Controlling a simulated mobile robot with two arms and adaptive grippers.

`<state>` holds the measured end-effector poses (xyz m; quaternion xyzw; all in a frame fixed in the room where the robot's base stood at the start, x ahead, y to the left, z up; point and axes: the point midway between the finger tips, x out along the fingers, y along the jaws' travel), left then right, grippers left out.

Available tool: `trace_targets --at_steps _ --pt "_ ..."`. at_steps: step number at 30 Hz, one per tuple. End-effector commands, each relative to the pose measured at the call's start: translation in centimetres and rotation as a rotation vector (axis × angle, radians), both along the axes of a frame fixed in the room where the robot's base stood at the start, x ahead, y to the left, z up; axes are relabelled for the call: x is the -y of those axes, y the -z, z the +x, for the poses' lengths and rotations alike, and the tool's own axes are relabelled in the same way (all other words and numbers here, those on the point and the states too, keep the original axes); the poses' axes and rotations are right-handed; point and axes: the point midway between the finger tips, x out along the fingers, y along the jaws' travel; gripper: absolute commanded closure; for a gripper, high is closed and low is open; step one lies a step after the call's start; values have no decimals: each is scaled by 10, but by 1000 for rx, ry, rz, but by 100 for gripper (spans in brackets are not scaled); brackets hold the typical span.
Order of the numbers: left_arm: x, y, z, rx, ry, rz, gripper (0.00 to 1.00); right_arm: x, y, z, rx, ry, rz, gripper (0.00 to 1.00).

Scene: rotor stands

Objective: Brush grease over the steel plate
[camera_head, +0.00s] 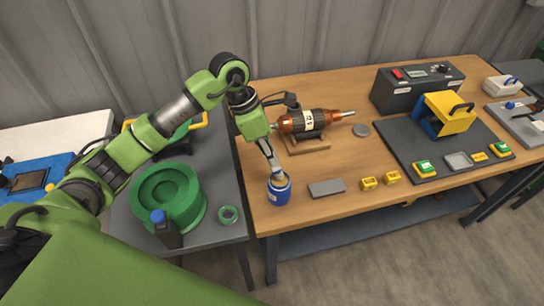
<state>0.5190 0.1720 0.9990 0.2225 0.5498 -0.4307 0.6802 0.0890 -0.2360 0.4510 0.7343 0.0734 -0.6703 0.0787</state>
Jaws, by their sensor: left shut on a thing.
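The steel plate (327,188) is a small flat grey bar lying on the wooden table near its front edge. A blue pot (278,191) with a white label stands upright to its left at the table's front left corner. My left gripper (267,156) points down just above the pot and is shut on a thin brush. The brush's lower end reaches to the pot's open top, and its tip is hidden there. The plate lies apart from the brush and gripper. My right gripper is out of view.
A rotor (308,121) sits on a wooden stand behind the plate. Small yellow blocks (369,184) lie right of the plate. A green round part (168,195) stands on the grey side table.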

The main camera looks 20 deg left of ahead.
Motion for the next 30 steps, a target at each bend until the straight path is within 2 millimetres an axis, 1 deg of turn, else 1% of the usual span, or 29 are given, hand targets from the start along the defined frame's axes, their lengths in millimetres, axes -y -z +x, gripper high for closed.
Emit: trace_targets --at_steps 8,30 --pt "0 0 0 0 0 0 100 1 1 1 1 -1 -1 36" --pt "0 9 0 0 0 0 100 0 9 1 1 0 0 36"
